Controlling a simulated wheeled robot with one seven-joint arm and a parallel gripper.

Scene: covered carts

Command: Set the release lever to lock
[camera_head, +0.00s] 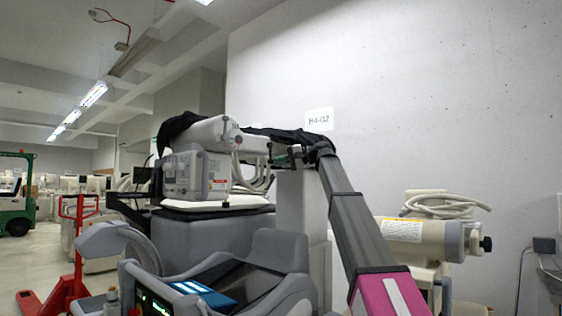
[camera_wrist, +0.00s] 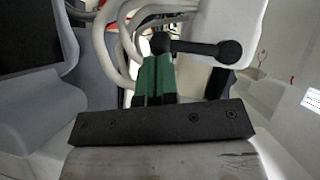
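A black release lever (camera_wrist: 200,48) with a round knob at each end shows in the wrist view, lying nearly level against the pale machine housing (camera_wrist: 232,22). My gripper (camera_wrist: 157,62) has two green fingers side by side with only a thin dark line between them. Their tips are at the lever's left knob; I cannot tell whether they touch it. In the head view my gripper (camera_head: 282,160) is at the right end of the white machine (camera_head: 212,135) on the cart. The lever is too small and hidden to make out there.
Pale hoses (camera_wrist: 128,45) loop just left of my gripper. A black cover (camera_head: 180,128) lies over the machine, above a grey control box (camera_head: 188,174). A similar machine (camera_head: 420,238) stands at the right. A red pallet jack (camera_head: 75,250) is at the left.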

